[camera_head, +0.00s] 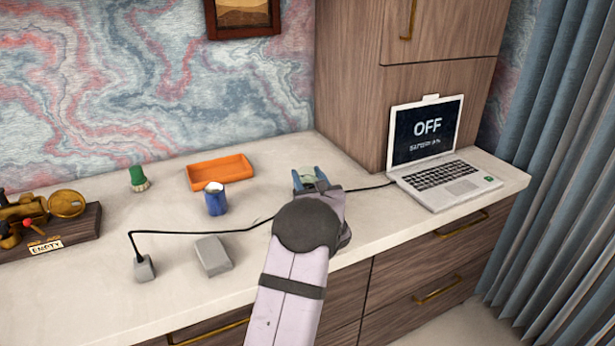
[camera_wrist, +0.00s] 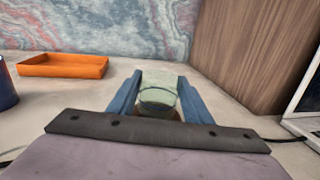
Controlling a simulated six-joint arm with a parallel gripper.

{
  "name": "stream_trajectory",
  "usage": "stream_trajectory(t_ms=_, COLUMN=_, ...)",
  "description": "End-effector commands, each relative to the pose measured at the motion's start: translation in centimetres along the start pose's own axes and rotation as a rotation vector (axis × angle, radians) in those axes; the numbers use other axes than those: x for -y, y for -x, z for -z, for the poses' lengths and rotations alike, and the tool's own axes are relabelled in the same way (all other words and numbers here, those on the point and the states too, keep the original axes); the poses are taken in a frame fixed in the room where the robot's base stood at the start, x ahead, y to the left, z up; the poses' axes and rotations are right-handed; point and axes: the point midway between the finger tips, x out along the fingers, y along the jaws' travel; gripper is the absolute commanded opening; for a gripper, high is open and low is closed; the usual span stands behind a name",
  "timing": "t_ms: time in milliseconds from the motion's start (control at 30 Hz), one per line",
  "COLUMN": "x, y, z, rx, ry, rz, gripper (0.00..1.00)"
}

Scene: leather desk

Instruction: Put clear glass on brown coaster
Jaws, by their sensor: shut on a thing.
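The clear glass (camera_wrist: 157,92), pale greenish and see-through, stands between the two blue fingers of my gripper (camera_wrist: 159,84) in the wrist view. My gripper is shut on its sides. In the head view the glass (camera_head: 306,174) shows only as a small pale patch between the fingertips of my gripper (camera_head: 309,180), at the back middle of the desk. A thin brown patch (camera_wrist: 146,113) shows low at the glass in the wrist view; it may be the brown coaster, mostly hidden. I cannot tell whether the glass touches it.
An orange tray (camera_head: 220,172), a blue cup (camera_head: 215,200) and a green-handled brush (camera_head: 138,178) stand to the left. A black cable (camera_head: 190,234) crosses the desk near a grey block (camera_head: 213,255). A laptop (camera_head: 440,165) stands right. A wooden cabinet (camera_wrist: 248,50) rises behind.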

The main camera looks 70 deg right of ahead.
Motion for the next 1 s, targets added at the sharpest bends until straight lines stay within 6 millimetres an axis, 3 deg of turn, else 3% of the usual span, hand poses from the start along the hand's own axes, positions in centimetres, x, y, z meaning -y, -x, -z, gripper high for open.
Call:
stream_trajectory(t_ms=333, x=0.0, y=0.0, z=0.3, rx=0.002, ry=0.001, rz=0.0, gripper=0.16)
stream_trajectory(t_ms=367, x=0.0, y=0.0, z=0.2, rx=0.001, ry=0.001, rz=0.0, gripper=0.52)
stream_trajectory(t_ms=400, x=0.0, y=0.0, z=0.2, rx=0.001, ry=0.001, rz=0.0, gripper=0.62)
stream_trajectory(t_ms=433, x=0.0, y=0.0, z=0.2, rx=0.0, ry=0.0, rz=0.0, gripper=0.64)
stream_trajectory(t_ms=867, x=0.0, y=0.0, z=-0.2, rx=0.0, ry=0.0, rz=-0.001, gripper=0.64)
stream_trajectory(t_ms=1000, x=0.1, y=1.2, z=0.0, rx=0.0, ry=-0.001, rz=0.001, gripper=0.64)
